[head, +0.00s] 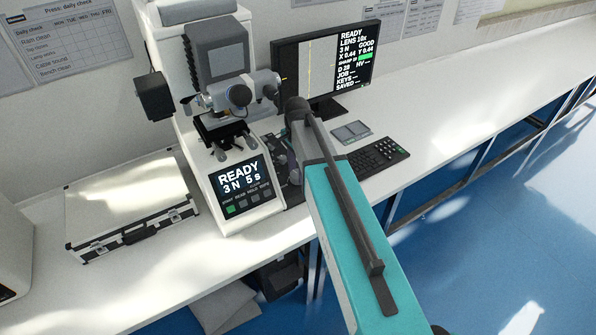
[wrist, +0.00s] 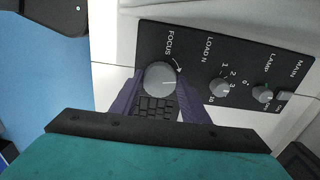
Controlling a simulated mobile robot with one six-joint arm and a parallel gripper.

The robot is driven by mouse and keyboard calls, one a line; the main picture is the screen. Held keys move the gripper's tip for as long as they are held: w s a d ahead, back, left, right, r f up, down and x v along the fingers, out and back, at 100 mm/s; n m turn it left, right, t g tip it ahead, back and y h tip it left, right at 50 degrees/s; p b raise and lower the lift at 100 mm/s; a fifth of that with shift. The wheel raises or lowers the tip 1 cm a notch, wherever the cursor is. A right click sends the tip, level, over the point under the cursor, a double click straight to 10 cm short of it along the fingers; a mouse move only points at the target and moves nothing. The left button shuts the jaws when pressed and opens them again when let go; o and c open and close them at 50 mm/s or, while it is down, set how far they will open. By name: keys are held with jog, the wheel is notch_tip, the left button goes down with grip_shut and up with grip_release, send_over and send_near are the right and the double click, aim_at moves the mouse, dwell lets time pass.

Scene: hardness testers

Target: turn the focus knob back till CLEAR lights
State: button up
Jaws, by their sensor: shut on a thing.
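The focus knob (wrist: 160,78) is a round grey dial with a pale pointer line, on a dark panel marked FOCUS, in the wrist view. My gripper (wrist: 162,84) has one dark finger on each side of the knob and is shut on it. In the head view my arm hides most of the side panel and the gripper is hard to make out. The monitor (head: 325,65) reads READY, LENS 10x, 3 N and GOOD, with a green bar at its right. I see no word CLEAR on it. The tester's front display (head: 239,176) reads READY, 3 N, 5 s.
The LOAD N dial (wrist: 222,87) and LAMP knob (wrist: 263,94) sit beside the focus knob. The tester (head: 190,100) stands on the white bench. A silver case (head: 130,200) lies left; a keyboard (head: 378,157) lies right. The bench's far right is clear.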

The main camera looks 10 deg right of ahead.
jog(key=n+b, duration=0.1)
jog(key=n, duration=0.3)
jog(key=shift+n, duration=0.3)
jog(key=n+b, duration=0.1)
jog(key=n, duration=0.9)
jog(key=n+b, duration=0.1)
jog(key=n, duration=0.4)
jog(key=shift+w+d+r+n, duration=0.1)
jog(key=shift+n, duration=0.2)
jog(key=n, duration=0.9)
jog(key=shift+w+n, duration=0.1)
jog(key=shift+n, duration=0.2)
jog(key=n, duration=0.8)
jog(key=shift+n+b, duration=0.3)
jog(key=shift+n, duration=0.1)
